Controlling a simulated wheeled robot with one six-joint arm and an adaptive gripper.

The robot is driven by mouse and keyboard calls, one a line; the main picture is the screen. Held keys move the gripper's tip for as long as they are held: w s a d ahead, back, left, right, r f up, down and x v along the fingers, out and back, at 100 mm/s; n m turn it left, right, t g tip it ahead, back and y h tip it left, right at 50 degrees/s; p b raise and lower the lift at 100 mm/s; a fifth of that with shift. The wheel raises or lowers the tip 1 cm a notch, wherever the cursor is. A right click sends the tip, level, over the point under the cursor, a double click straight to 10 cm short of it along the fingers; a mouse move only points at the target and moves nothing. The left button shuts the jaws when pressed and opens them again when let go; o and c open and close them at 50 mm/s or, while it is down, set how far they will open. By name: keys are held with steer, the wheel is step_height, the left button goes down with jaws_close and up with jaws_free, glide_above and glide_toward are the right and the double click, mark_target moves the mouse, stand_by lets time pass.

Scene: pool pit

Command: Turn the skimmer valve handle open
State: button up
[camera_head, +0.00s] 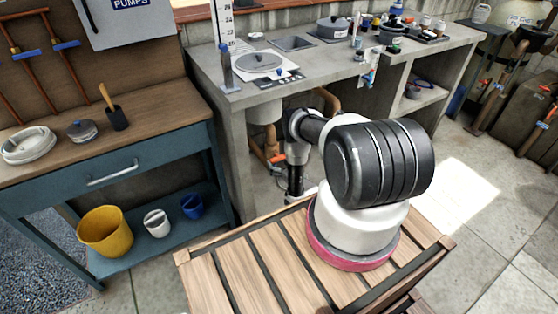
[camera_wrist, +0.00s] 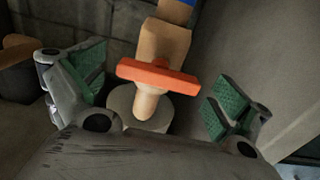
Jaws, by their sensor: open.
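An orange valve handle (camera_wrist: 158,77) sits on a tan pipe (camera_wrist: 164,42) in the wrist view. The handle lies crosswise to the pipe, with a slight tilt. No label shows, so I cannot tell whether it is the skimmer valve. My gripper (camera_wrist: 156,87) is open, with one green pad on each side of the handle and clear gaps to both. Neither pad touches it. In the head view an orange handle (camera_head: 277,158) shows on the pipework under the concrete counter, beside my arm. My fingers cannot be made out there.
A blue part (camera_wrist: 180,9) shows farther along the pipe. The concrete counter (camera_head: 240,95) stands over the pipework, and its side walls narrow the space. A teal workbench (camera_head: 130,185) is at the left, with a yellow bucket (camera_head: 105,232) on its lower shelf.

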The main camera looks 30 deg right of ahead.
steer(key=shift+w, duration=0.65)
steer(key=shift+c, duration=0.2)
steer(key=c, duration=0.9)
steer(key=shift+c, duration=0.2)
